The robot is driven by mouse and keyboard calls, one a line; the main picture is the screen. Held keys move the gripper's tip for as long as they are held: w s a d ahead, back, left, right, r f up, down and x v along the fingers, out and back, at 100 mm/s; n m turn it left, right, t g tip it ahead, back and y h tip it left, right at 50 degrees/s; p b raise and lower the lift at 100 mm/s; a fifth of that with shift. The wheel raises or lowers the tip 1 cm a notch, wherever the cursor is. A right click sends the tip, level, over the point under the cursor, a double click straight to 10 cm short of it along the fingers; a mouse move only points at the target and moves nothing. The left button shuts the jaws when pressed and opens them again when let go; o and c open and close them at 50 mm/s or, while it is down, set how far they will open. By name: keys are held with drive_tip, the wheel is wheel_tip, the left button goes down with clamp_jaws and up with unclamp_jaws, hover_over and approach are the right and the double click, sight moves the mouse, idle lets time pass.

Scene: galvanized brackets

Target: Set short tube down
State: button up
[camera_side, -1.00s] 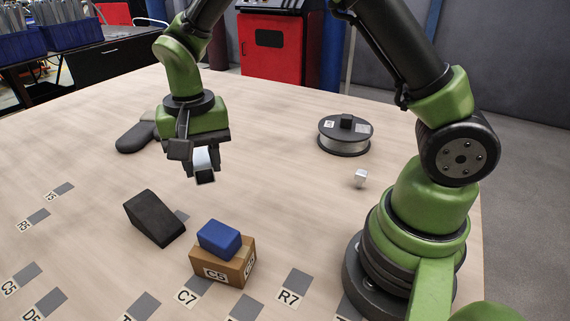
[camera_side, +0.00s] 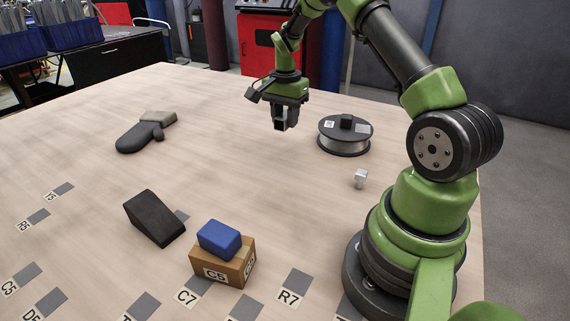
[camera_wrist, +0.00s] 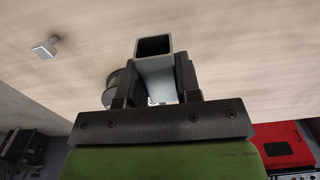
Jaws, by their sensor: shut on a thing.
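My gripper (camera_side: 285,122) is shut on a short grey square tube and is in the air over the back of the table, left of the spool. In the wrist view, the short tube (camera_wrist: 156,66) sits between the two dark fingers, its dark open end showing. In the side view, the tube (camera_side: 280,125) shows at the fingertips, apart from the table. A small shiny metal piece (camera_side: 360,179) stands on the table in front of the spool; a bracket-like piece also shows in the wrist view (camera_wrist: 45,48).
A wire spool (camera_side: 344,147) with a small black block on it lies right of my gripper. A dark mitt (camera_side: 140,137) lies at the left. A black wedge (camera_side: 153,218) and a blue block (camera_side: 219,238) on a cardboard box (camera_side: 237,270) are in front. The middle of the table is clear.

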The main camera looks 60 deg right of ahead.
sight(285, 164)
wheel_tip(285, 164, down, 11)
idle(0.4)
drive_tip(key=shift+f, duration=0.15)
drive_tip(key=o, duration=0.9)
drive_tip(key=shift+o, duration=0.2)
